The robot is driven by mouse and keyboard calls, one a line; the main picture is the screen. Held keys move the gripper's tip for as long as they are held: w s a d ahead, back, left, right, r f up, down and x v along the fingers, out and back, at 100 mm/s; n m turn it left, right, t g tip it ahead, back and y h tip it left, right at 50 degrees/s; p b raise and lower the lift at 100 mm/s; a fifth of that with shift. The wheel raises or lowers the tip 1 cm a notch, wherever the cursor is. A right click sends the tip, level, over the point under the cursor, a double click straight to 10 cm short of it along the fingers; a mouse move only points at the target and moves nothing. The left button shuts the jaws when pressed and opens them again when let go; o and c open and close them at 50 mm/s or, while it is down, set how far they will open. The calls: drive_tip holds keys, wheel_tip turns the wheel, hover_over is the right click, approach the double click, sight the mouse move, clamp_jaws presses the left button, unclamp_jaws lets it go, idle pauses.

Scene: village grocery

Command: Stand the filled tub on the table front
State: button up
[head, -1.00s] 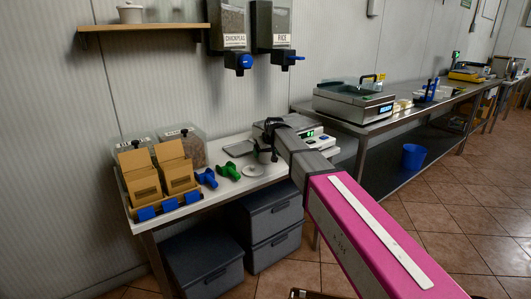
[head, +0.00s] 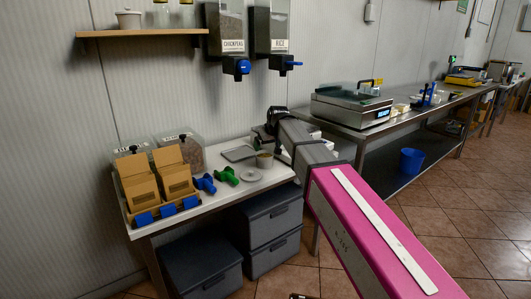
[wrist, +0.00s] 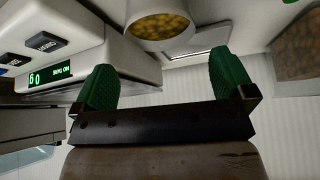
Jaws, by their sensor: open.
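The tub (head: 265,161) stands upright on the white table (head: 214,208), near its right end. In the wrist view the pale tub (wrist: 160,46) is at the top centre, filled with yellow-brown grains that look like chickpeas. My gripper (wrist: 160,80) is open, with its green fingertips wide apart and nothing between them. The tub is beyond the fingertips, apart from them. In the head view my arm's dark end is above and behind the tub, and the fingers are hard to make out.
A scale (wrist: 75,45) with a lit green display is beside the tub. A round lid-like disc (head: 250,175), a grey flat tray (head: 239,153), blue and green scoops (head: 227,175) and a box rack (head: 143,218) share the table. Dispensers (head: 226,30) hang above.

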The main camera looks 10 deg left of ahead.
drive_tip(key=shift+v, duration=1.6)
drive_tip(key=s+d+f+m+g+h, duration=0.1)
drive_tip(key=s+d+f+m, duration=0.1)
drive_tip(key=d+f, duration=1)
drive_tip(key=s+d+f+m+g+h, duration=0.1)
drive_tip(key=s+d+f+m, duration=0.1)
drive_tip(key=s+d+f, duration=0.4)
drive_tip(key=s+d+f+m+g, duration=0.1)
drive_tip(key=s+d+f, duration=0.5)
drive_tip(key=d, duration=0.7)
drive_tip(key=s+d+f+m+g+h, duration=0.1)
drive_tip(key=s+d+f+m, duration=0.1)
drive_tip(key=s+d+f, duration=0.4)
drive_tip(key=d+f, duration=0.2)
drive_tip(key=d, duration=0.1)
drive_tip(key=shift+s+d+f+m+g+h, duration=0.3)
drive_tip(key=shift+s+d+f+g, duration=0.05)
drive_tip(key=shift+s+d+g, duration=0.05)
